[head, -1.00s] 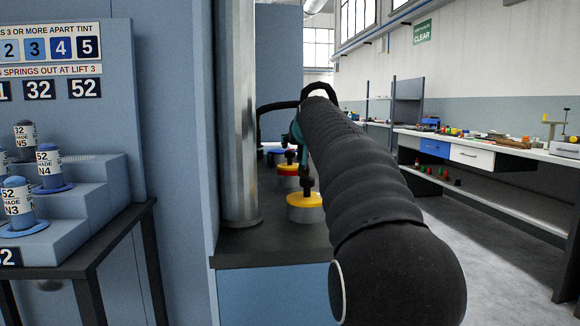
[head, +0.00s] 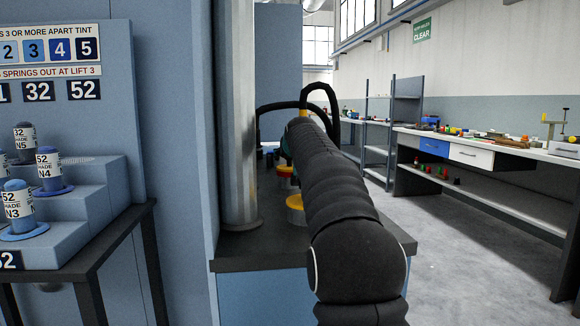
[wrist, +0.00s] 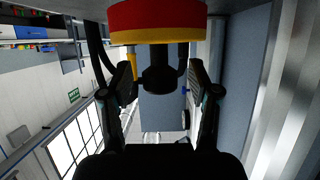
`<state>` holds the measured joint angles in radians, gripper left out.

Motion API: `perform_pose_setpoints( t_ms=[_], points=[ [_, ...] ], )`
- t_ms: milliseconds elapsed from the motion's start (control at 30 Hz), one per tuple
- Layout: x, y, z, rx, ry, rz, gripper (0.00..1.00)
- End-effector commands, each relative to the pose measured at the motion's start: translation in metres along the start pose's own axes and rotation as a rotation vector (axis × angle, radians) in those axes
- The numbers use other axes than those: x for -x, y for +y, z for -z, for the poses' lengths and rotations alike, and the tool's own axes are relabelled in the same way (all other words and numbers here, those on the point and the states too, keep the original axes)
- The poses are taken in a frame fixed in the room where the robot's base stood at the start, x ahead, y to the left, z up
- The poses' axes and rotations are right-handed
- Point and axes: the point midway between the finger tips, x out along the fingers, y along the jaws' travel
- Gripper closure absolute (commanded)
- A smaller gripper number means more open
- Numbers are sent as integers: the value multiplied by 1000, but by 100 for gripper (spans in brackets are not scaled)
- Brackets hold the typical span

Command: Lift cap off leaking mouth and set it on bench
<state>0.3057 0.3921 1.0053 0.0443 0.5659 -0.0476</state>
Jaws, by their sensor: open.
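A round red and yellow cap (wrist: 157,18) fills the top of the wrist view, which is upside down. A dark knob (wrist: 158,72) sticks out from the cap. My gripper (wrist: 160,80) is open, with one finger on each side of the knob and a gap showing at both sides. In the head view my arm hides my gripper. There, a yellow cap (head: 295,202) and a red cap (head: 285,171) show partly beside my arm, on the dark bench top (head: 250,245). I cannot tell which mouth leaks.
A metal column (head: 238,130) stands at the left of the bench top. A stepped blue stand (head: 85,195) with labelled bobbins is further left. A long workbench (head: 490,150) with tools and drawers runs along the right wall. The floor (head: 450,240) between is clear.

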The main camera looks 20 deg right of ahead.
Motion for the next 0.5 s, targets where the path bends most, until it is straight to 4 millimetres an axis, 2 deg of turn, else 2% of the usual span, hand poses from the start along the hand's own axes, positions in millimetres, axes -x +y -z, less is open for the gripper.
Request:
perform_pose_setpoints(
  t_ms=[133, 367, 500],
  points=[
    [0, 0, 0, 0, 0, 0, 42],
    [0, 0, 0, 0, -1, 0, 99],
    [0, 0, 0, 0, 0, 0, 100]
  ],
)
